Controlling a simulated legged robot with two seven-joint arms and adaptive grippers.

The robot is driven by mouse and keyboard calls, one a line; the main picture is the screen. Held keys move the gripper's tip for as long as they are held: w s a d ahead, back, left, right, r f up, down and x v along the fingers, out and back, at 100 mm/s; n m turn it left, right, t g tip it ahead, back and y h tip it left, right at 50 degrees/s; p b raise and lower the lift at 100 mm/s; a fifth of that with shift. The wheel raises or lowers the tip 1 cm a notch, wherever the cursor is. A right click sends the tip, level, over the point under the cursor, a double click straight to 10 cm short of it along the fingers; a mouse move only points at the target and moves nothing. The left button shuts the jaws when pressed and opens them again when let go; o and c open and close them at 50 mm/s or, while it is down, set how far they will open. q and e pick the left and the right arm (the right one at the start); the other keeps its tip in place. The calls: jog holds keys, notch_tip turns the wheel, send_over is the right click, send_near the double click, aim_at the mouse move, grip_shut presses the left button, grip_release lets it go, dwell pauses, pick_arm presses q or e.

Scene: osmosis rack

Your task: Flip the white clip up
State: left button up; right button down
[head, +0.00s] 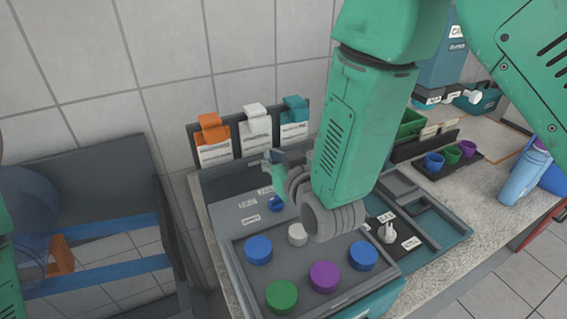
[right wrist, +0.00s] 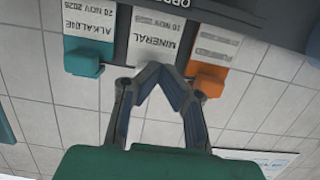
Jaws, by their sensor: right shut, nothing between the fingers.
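The white clip (head: 254,111) sits at the top of the middle card (head: 257,137) on the dark back panel, between the orange clip (head: 213,128) and the teal clip (head: 295,108). My right gripper (head: 272,163) is in front of the panel, below the cards in the head view. In the right wrist view, which is upside down, its fingertips (right wrist: 155,69) are shut together and empty in front of the middle MINERAL card (right wrist: 158,35). They largely hide the white clip there; contact cannot be told. My left gripper is out of view.
A tray with blue (head: 258,250), green (head: 282,296) and purple (head: 325,276) caps lies below my right arm. A dark mat with a small white item (head: 387,232) is to its right. Small cups (head: 434,162) and a blue bottle (head: 524,174) stand farther right.

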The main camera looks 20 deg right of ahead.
aim_at(259, 137)
jog(key=shift+r+b+x, duration=0.2)
jog(key=shift+b+x, duration=0.05)
jog(key=shift+x, duration=1.35)
jog(key=shift+r+b+x, duration=0.2)
jog(key=shift+x, duration=1.4)
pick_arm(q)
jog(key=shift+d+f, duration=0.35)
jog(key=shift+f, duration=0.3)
pick_arm(e)
jog(key=shift+w+d, duration=0.3)
jog(key=shift+w, duration=0.55)
jog(key=shift+w+a, duration=0.35)
jog(key=shift+w, duration=0.25)
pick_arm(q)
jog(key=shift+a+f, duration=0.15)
pick_arm(e)
jog(key=shift+s+d, duration=0.2)
jog(key=shift+s, duration=0.05)
